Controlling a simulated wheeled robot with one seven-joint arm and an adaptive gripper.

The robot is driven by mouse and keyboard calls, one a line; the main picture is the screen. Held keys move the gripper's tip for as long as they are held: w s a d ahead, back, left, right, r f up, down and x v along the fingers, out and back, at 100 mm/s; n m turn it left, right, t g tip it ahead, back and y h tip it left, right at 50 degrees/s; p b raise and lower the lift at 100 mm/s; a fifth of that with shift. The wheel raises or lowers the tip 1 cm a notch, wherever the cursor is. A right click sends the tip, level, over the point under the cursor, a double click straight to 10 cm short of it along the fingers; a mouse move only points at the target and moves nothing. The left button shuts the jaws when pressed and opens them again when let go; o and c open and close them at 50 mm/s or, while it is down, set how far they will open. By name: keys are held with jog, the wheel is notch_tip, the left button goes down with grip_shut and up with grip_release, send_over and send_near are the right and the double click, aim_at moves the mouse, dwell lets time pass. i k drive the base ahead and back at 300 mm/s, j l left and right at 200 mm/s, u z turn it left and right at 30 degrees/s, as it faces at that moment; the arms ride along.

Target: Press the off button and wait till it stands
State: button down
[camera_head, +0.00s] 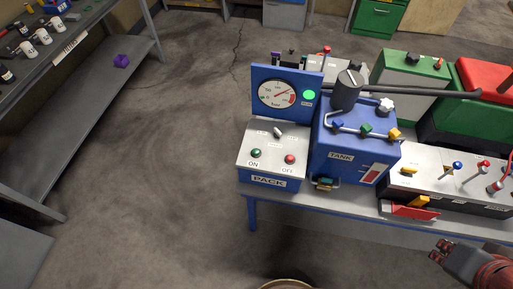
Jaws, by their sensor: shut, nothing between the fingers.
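The control box (262,179) labelled PACK stands at the left end of the bench. On its sloped grey top, the red OFF button (289,159) sits to the right of the green ON button (256,153). A small toggle switch (278,132) sits above them. The blue panel behind carries a round gauge (283,93), its needle pointing up and right, and a bright green lamp (309,95). My gripper (440,252) is shut and empty at the lower right, in front of the bench and well apart from the OFF button.
A blue TANK box (346,153) with coloured valves stands right of the control box. A grey lever panel (440,180) lies farther right, between my gripper and the back machines. A metal shelf (95,110) with mugs stands at the left. The floor between is clear.

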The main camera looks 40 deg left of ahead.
aim_at(290, 158)
jog(key=u, duration=1.6)
